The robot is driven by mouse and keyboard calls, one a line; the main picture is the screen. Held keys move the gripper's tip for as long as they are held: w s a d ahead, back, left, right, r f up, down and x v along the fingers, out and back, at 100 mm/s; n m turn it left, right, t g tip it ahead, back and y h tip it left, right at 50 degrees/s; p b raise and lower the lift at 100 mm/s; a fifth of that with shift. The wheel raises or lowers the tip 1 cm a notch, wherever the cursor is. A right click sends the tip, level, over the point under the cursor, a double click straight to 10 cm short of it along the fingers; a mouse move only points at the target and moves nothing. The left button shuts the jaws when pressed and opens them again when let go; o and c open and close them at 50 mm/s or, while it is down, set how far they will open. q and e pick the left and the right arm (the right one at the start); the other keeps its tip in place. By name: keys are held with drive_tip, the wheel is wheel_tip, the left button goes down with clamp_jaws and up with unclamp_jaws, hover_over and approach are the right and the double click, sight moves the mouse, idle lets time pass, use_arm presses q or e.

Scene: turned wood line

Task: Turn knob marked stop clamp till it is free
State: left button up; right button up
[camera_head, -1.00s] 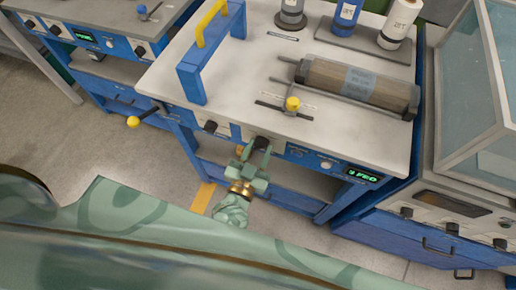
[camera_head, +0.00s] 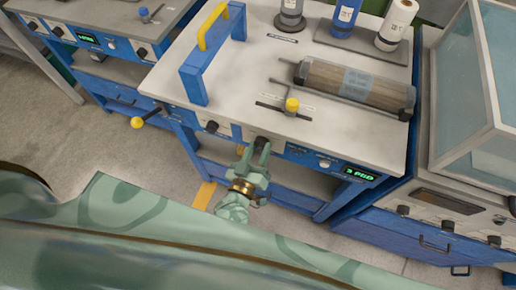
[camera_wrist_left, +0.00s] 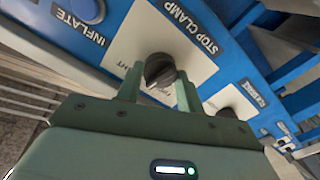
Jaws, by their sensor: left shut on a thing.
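My right gripper is out of view.
A green display (camera_head: 360,173) is at the panel's right. On the bench top (camera_head: 250,80) are a wooden roller (camera_head: 335,80) and a blue frame (camera_head: 193,82).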

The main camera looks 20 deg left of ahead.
use_arm(q)
drive_tip(key=n, duration=1.1)
drive_tip(key=shift+n, duration=0.3)
idle(0.4)
drive_tip(key=o, duration=1)
drive_tip(key=shift+s, duration=0.1)
